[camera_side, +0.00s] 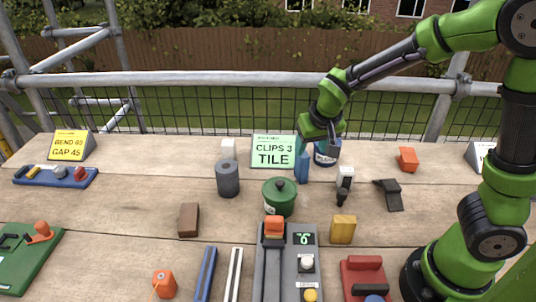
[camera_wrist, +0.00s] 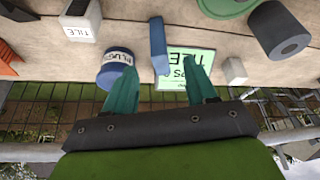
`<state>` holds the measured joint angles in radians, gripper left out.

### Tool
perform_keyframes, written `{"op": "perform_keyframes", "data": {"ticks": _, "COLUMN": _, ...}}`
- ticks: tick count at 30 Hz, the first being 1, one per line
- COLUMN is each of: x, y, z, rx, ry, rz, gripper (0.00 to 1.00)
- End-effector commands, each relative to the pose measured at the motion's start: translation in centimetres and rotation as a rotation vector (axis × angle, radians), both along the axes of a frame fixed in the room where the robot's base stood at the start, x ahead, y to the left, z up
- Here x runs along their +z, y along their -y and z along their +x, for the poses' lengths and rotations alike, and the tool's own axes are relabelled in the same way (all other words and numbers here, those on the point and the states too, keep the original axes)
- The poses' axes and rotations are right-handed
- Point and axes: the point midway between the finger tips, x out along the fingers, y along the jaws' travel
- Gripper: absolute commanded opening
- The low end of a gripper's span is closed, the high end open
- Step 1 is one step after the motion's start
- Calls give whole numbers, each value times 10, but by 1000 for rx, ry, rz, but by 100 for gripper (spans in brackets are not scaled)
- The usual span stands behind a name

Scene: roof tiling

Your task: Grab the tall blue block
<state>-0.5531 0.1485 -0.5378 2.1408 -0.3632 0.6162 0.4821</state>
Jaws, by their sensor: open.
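The tall blue block (camera_side: 302,168) stands upright on the wooden planks in the side view, just right of the green sign. In the wrist view the blue block (camera_wrist: 158,45) shows beyond the fingertips, roughly centred between them. My gripper (camera_side: 318,145) is at the far side of the planks, close to the block. Its teal fingers (camera_wrist: 160,78) are apart with nothing held between them. I cannot tell from these views whether a finger touches the block.
A blue and white tin (camera_wrist: 116,68) is close to one side of the block. A green sign (camera_side: 273,151) is on the other side. A grey cylinder (camera_side: 228,180), a lidded green pot (camera_side: 279,197) and a small white block (camera_side: 228,149) stand nearby. A scaffold rail (camera_side: 220,79) runs behind.

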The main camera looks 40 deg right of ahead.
Motion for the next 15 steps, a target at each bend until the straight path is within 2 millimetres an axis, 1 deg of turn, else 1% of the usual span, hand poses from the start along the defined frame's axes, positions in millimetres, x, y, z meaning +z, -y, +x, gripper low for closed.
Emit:
{"op": "perform_keyframes", "data": {"ticks": 1, "x": -12, "y": 4, "z": 3, "rx": -4, "ry": -6, "rz": -4, "gripper": 56}}
{"op": "perform_keyframes", "data": {"ticks": 6, "x": -42, "y": 9, "z": 15, "rx": -3, "ry": -5, "rz": -2, "gripper": 56}}
{"op": "perform_keyframes", "data": {"ticks": 9, "x": -52, "y": 10, "z": 19, "rx": -2, "ry": -2, "rz": 0, "gripper": 56}}
{"op": "perform_keyframes", "data": {"ticks": 15, "x": -63, "y": 14, "z": 26, "rx": -1, "ry": -1, "rz": 0, "gripper": 56}}
